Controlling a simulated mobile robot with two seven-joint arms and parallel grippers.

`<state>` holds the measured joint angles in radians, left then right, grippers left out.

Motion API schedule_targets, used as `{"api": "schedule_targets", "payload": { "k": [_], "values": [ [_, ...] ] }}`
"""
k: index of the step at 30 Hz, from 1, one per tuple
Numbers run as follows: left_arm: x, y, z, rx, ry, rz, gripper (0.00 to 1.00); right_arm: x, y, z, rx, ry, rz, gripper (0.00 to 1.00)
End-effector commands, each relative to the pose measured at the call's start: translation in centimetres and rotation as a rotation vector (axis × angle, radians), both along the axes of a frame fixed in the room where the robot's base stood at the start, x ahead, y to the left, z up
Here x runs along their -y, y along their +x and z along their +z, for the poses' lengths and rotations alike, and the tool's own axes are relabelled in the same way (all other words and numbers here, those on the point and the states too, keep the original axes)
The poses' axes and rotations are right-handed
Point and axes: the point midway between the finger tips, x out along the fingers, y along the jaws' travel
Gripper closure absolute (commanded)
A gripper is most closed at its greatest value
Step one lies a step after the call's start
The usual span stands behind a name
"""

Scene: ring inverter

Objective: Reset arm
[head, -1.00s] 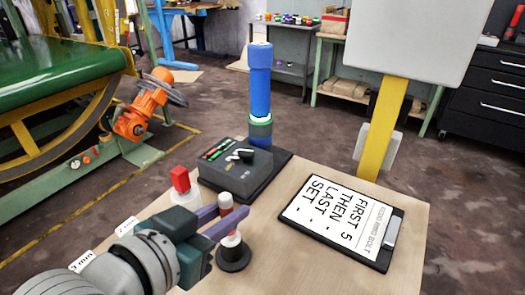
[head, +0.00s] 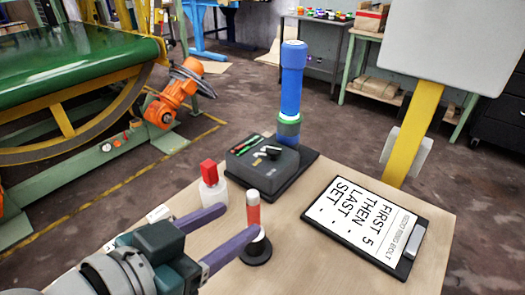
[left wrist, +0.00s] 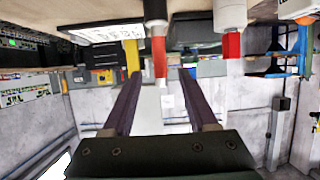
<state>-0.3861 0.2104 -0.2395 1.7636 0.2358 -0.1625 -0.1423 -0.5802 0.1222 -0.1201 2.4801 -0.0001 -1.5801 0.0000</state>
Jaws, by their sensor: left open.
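My left gripper (head: 241,219) reaches in from the lower left in the head view, its two purple fingers apart and empty. A white bottle-like piece with a red block on top (head: 208,173) stands behind the gripper. My right gripper is not in view.
A dark box with a lever and coloured strips (head: 262,166) and a tall blue column (head: 291,85) stand at the table's back. A clipboard reading "FIRST 5 THEN LAST SET" (head: 370,222) lies at right. Bare wood (head: 310,260) is free in front.

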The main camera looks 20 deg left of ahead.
Motion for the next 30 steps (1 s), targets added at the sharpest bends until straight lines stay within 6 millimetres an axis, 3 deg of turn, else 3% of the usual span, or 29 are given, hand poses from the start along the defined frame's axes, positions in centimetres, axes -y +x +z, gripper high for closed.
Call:
{"api": "schedule_targets", "payload": {
  "k": [6,16,23,30],
  "values": [
    [-0.9,-2.9,1.3,0.000,0.002,0.000,0.42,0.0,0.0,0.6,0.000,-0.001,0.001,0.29],
    [-0.9,-3.8,2.5,-0.063,0.016,-0.005,0.42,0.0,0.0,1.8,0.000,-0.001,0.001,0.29],
    [-1.5,-6.9,5.9,-0.386,0.114,0.011,0.42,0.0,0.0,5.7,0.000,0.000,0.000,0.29],
    [-4.2,-12.6,9.7,-0.717,0.204,0.102,0.42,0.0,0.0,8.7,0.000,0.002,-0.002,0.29]
  ]
}}
